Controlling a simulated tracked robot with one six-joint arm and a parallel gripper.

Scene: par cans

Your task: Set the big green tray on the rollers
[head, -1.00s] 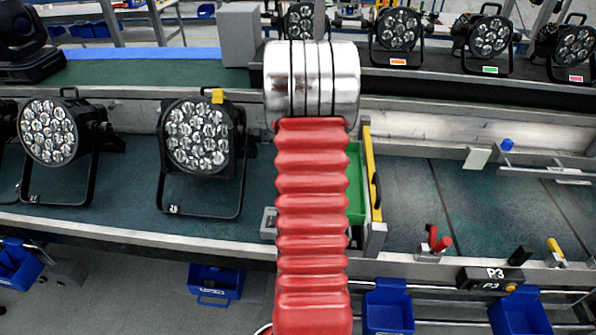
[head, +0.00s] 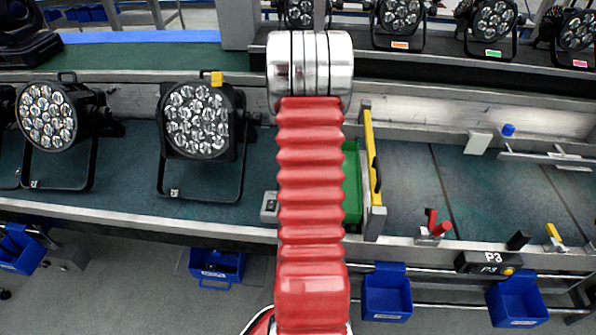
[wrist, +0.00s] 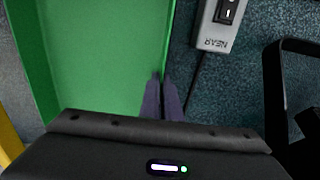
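The big green tray (head: 352,185) shows in the head view as a green strip just right of my red arm, on the near teal line. My arm hides the rest of it. In the wrist view the tray (wrist: 95,45) fills the left side, its floor and walls in sight. My gripper (wrist: 161,80) has its two dark fingers close together, one on each side of the tray's right wall, and looks shut on it. The head view hides the fingers behind my arm. I cannot tell whether the tray is lifted. I cannot make out rollers for certain.
A yellow-topped gate (head: 372,160) stands just right of the tray. A grey switch box (wrist: 222,22) with a cable lies beside the tray. A black-framed par can (head: 200,125) stands to the left. Red clamps (head: 433,225) are on the right front rail.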

